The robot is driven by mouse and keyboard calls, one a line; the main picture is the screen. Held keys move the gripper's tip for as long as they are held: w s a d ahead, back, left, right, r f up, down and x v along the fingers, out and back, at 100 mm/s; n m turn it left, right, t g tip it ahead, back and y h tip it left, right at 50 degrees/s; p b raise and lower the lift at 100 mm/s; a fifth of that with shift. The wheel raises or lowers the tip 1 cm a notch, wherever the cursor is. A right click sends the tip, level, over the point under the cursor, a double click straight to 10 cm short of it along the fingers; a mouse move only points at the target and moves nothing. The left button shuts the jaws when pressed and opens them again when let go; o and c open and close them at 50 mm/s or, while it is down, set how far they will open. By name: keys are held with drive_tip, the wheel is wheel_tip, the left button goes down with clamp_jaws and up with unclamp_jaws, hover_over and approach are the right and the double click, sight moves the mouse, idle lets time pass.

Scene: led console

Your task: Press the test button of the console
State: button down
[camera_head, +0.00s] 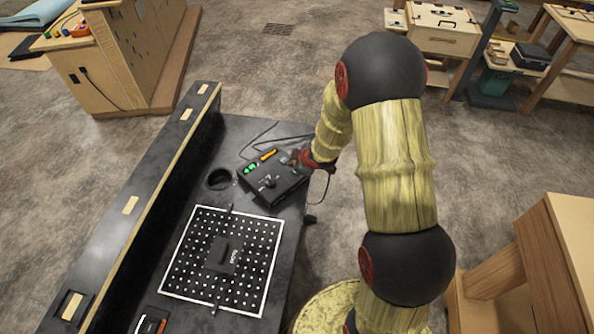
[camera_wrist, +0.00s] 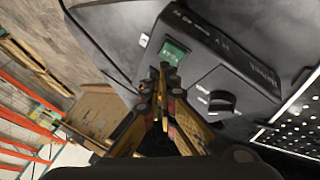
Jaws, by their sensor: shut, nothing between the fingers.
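The console (camera_head: 272,190) is a dark box on the black worktop. In the wrist view, the console (camera_wrist: 240,62) shows a green lit panel (camera_wrist: 174,52) and a black knob (camera_wrist: 222,101). My gripper (camera_wrist: 164,72) is shut and empty, its tips over the console's top beside the green panel. In the head view, my gripper (camera_head: 290,160) is at the console's far right corner. I cannot tell whether it touches, and no test button can be made out.
A perforated board (camera_head: 192,262) with a white border lies on the worktop nearer the front. A round hole (camera_head: 219,179) is left of the console. A long raised ledge (camera_head: 131,205) runs along the left side. Cables (camera_head: 262,135) lie behind the console.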

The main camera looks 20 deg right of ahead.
drive_tip(key=shift+f, duration=0.15)
idle(0.5)
drive_tip(key=shift+f+b, duration=0.25)
drive_tip(key=shift+b, duration=0.05)
drive_tip(key=shift+f+b, duration=0.35)
drive_tip(key=shift+f, duration=0.1)
idle(0.7)
drive_tip(key=shift+r, duration=0.1)
drive_tip(key=shift+r+p, duration=0.75)
drive_tip(key=shift+p, duration=0.05)
wheel_tip(320, 180, up, 5)
drive_tip(key=p, duration=0.5)
drive_tip(key=shift+r, duration=0.1)
idle(0.7)
